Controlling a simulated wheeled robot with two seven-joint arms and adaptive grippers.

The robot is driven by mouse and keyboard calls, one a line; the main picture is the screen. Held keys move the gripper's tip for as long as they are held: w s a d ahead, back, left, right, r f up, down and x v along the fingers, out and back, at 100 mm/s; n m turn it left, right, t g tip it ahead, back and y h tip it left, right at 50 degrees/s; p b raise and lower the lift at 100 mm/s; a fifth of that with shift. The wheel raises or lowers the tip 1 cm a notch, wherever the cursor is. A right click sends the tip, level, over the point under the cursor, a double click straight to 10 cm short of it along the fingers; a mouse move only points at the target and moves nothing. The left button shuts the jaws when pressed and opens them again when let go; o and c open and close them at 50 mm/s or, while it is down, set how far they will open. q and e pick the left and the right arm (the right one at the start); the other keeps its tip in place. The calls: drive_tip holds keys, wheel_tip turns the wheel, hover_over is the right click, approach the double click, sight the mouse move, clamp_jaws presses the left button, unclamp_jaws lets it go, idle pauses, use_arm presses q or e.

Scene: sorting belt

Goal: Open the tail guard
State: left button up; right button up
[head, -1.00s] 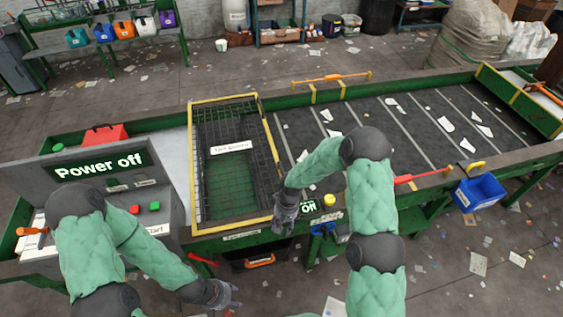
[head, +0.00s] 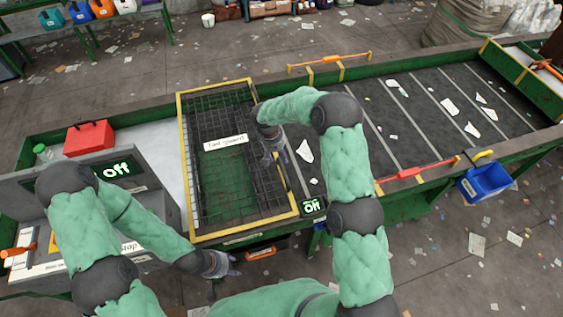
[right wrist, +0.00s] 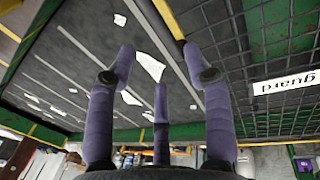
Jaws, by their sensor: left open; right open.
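The tail guard (head: 226,198) is a black mesh panel in a yellow frame, lying flat over the left end of the belt, with a white "Tail guard" label on it. My right gripper (head: 277,155) is open and empty above the guard's right side. In the right wrist view its purple fingers (right wrist: 160,85) spread over the belt, and the guard's yellow edge (right wrist: 172,20) passes between two of them. I cannot tell whether they touch the edge. My left gripper (head: 222,270) is open and empty in front of the bench, below the guard's near left corner.
The dark belt (head: 430,125) carries white scraps. A display (head: 312,207) near the guard reads "Off". A red toolbox (head: 88,138) stands left of the guard, behind the control panel. A blue bin (head: 483,184) hangs at the front right, near a red handle (head: 410,172).

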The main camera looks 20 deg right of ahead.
sight(282, 166)
drive_tip(key=f, duration=0.2)
drive_tip(key=d+f+p, duration=0.1)
drive_tip(key=f, duration=0.4)
drive_tip(key=shift+w+d+f, duration=0.2)
drive_tip(key=shift+f, duration=0.1)
drive_tip(key=shift+r, duration=0.1)
clamp_jaws()
